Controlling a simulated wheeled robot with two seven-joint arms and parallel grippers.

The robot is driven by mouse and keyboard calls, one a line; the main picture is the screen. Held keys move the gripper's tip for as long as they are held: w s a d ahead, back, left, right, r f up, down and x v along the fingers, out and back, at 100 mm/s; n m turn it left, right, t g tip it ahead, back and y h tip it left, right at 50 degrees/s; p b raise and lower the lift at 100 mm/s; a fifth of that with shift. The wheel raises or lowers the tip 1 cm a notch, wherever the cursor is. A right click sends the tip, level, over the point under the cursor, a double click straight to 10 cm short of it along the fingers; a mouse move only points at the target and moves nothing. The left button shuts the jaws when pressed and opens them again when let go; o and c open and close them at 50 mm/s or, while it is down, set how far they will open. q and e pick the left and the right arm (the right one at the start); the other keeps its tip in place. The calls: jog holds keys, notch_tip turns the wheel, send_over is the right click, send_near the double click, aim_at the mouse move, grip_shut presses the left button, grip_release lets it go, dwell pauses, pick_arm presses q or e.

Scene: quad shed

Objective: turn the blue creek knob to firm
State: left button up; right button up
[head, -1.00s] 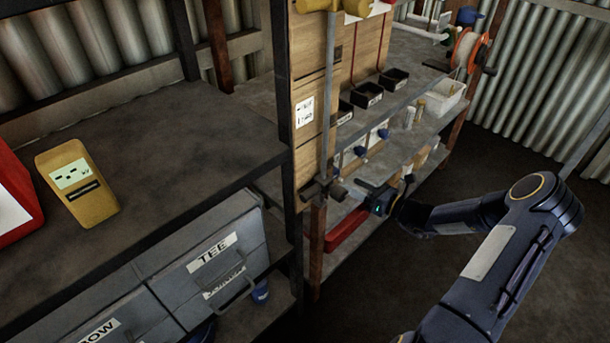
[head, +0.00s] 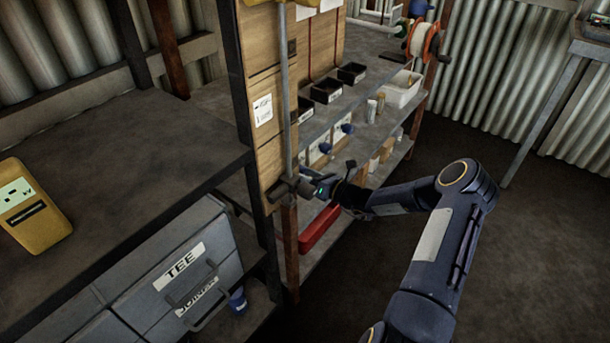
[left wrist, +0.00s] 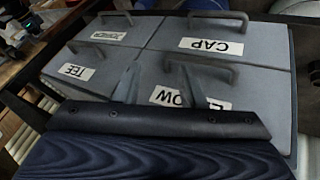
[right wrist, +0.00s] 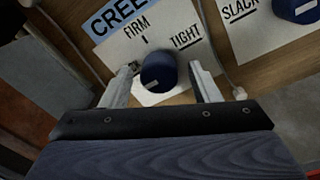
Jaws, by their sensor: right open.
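The blue creek knob (right wrist: 158,72) sits on a white card (right wrist: 103,27) in the right wrist view, with CREEK partly cut off at the top. FIRM is above the knob and TIGHT to its upper right. A pale mark shows on the knob's lower face. My right gripper (right wrist: 163,80) is open, with one finger on each side of the knob; I cannot tell if either touches it. In the head view my right gripper (head: 318,187) is at the shelf panel, and this knob is not clearly visible. My left gripper (left wrist: 162,78) appears open and empty before grey drawers.
Another blue knob (right wrist: 298,8) with a SLACK card is at the upper right. A cable (right wrist: 218,50) runs beside the right finger. A metal post (head: 285,90) and a red tray (head: 319,228) are near the right gripper. Drawers (head: 190,265) stand lower left.

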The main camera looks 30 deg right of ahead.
jog(key=shift+c, duration=0.5)
jog(key=c, duration=0.9)
jog(key=m+p, duration=0.3)
jog(key=m, duration=0.6)
jog(key=m+p, duration=0.3)
jog(key=m, duration=0.6)
jog(key=shift+a+t+h+p, duration=0.1)
jog(key=shift+t+h+p, duration=0.2)
jog(key=shift+p, duration=0.1)
